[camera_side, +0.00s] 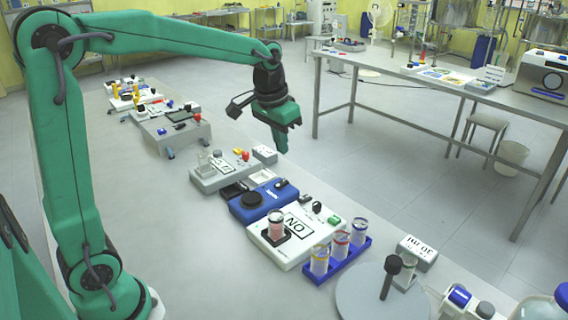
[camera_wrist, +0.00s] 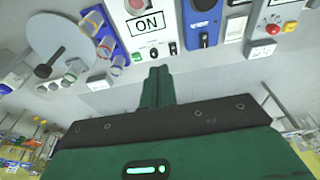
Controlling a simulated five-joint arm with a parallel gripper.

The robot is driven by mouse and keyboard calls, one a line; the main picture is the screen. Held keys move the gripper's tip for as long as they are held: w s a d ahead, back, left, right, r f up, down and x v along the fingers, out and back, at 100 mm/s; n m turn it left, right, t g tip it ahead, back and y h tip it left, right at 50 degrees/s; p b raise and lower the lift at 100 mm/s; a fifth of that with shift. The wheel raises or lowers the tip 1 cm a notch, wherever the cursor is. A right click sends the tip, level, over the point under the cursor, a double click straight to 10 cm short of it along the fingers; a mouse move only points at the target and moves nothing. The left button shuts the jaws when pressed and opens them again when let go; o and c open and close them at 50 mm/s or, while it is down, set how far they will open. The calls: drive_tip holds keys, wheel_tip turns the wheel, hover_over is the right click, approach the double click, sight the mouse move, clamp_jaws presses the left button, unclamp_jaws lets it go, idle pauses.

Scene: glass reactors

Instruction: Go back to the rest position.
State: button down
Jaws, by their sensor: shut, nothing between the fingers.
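My gripper (camera_side: 282,146) is shut and empty. In the side view it hangs in the air with its fingers pointing down, beyond the far edge of the row of devices. My arm stretches from the left across the top of the picture. In the wrist view the closed fingers (camera_wrist: 157,88) show as one green bar with nothing between them. Bare grey bench lies behind the fingertips in that view, and they look clear of every device.
A white ON device (camera_side: 285,248) holds a vial. A blue device (camera_side: 258,202), a grey device (camera_side: 222,172) and a blue vial rack (camera_side: 338,262) stand nearby. A round grey plate (camera_side: 360,300) is at the front. The near-left bench is bare.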

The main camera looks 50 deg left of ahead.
drive_tip(key=s+d+t, duration=0.2)
drive_tip(key=s+t, duration=0.1)
drive_tip(key=s, duration=1.7)
drive_tip(key=shift+s+d+f, duration=0.15)
drive_tip(key=shift+s, duration=0.05)
